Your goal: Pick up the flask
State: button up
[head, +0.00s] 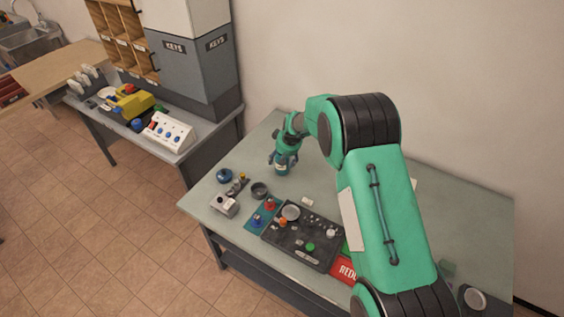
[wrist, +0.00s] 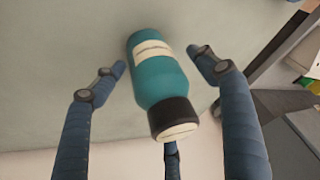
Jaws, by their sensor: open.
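The flask (wrist: 160,78) is teal with a pale label band and a dark cap with a light top. In the wrist view it is between the spread fingers of my gripper (wrist: 158,66), with a gap visible on both sides. My gripper is open. In the head view my gripper (head: 283,160) points down at the back left part of the grey-green table (head: 330,180). The flask (head: 281,170) shows there only in part, low between the fingers.
A dark tray (head: 325,258) with several small items lies in front. A second table (head: 185,150) with equipment stands at the left. The wall is close behind.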

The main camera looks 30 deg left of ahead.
jog(key=shift+c, duration=0.2)
jog(key=c, duration=1.3)
jog(key=shift+r, duration=0.15)
notch_tip(320, 180, up, 4)
jog(key=shift+f, duration=0.15)
jog(key=s+d, duration=0.3)
jog(key=s, duration=0.1)
jog(key=s+d, duration=0.3)
jog(key=d, duration=0.1)
jog(key=s+d+r, duration=0.1)
jog(key=s+d, duration=0.2)
jog(key=s, duration=0.1)
jog(key=shift+s+d, duration=0.35)
jog(key=shift+d, duration=0.05)
